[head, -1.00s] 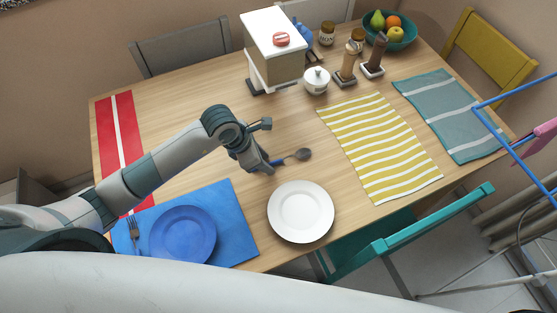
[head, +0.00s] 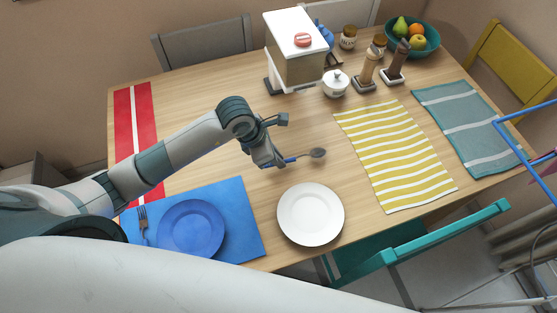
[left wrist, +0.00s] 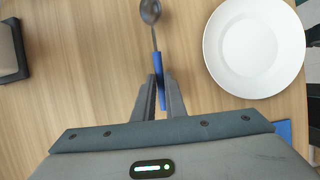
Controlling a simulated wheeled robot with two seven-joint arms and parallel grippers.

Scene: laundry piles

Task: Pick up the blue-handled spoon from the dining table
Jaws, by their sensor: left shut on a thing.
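The blue-handled spoon has a grey metal bowl (head: 317,153) and a blue handle. In the left wrist view the spoon (left wrist: 159,72) runs up from between my fingers, its bowl at the top. My left gripper (head: 270,163) is shut on the blue handle, over the dining table (head: 230,90). The fingertips also show in the left wrist view (left wrist: 159,85), one on each side of the handle. I cannot tell whether the spoon is clear of the tabletop. My right gripper is not in view.
A white plate (head: 311,214) lies close to the spoon. A blue plate (head: 192,229) and a fork (head: 143,222) lie on a blue mat (head: 245,215). A yellow striped mat (head: 395,155) is to the right. A white-topped box (head: 296,72) and a white pot (head: 336,84) stand behind.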

